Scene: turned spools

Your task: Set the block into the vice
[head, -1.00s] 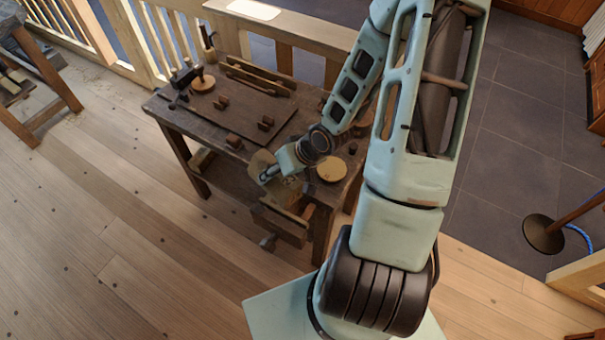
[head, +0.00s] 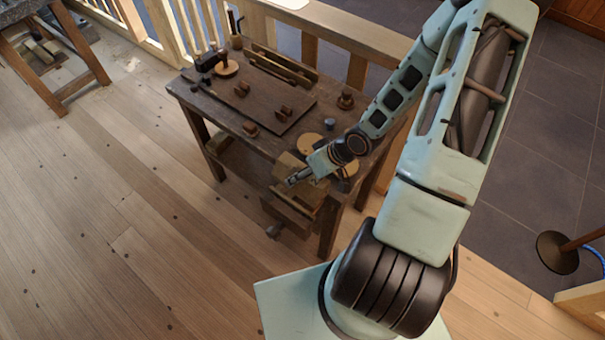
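The wooden vice (head: 292,212) is on the front edge of the dark workbench, near its right corner, with a screw handle (head: 273,231) below. My gripper (head: 293,180) is low over this corner, just above or behind the vice jaws in the picture, pointing down and to the left. Its fingers are small and dark, and I cannot tell whether they are open or shut. A pale tan wooden piece (head: 287,160), possibly the block, shows just behind the gripper. My gripper and wrist hide part of it, and I cannot tell whether they touch.
The workbench (head: 200,93) carries a dark board (head: 262,105) with small brown pieces. Pale round discs (head: 309,142) lie near my wrist, and a turned spool (head: 345,100) stands behind. A wooden railing (head: 330,25) runs behind the bench.

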